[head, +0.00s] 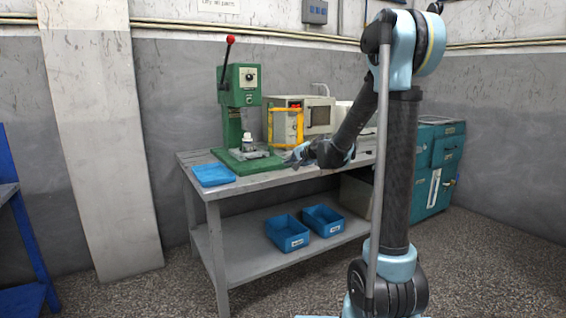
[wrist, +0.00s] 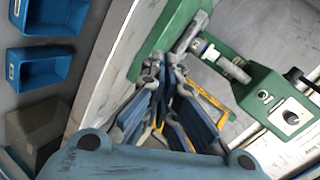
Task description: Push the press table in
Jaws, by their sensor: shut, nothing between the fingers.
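The green press (head: 239,85) stands on the workbench, with a red-knobbed lever at its top. Its grey press table (head: 246,154) sits low on the green base, with a small white and dark part on it. In the wrist view the press table (wrist: 190,32) shows as a grey metal piece just beyond the fingertips, beside a white cylindrical part (wrist: 210,52). My gripper (head: 292,158) is to the right of the press base in the head view. In the wrist view my gripper (wrist: 164,62) is shut and empty, its fingertips over the base's edge. I cannot tell whether they touch the press table.
A yellow frame (head: 285,125) and a beige box-shaped machine (head: 318,115) stand behind my gripper. A blue tray (head: 213,175) lies on the bench (head: 190,160) at left. Blue bins (head: 287,233) sit on the lower shelf. A teal cabinet (head: 435,165) is at right.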

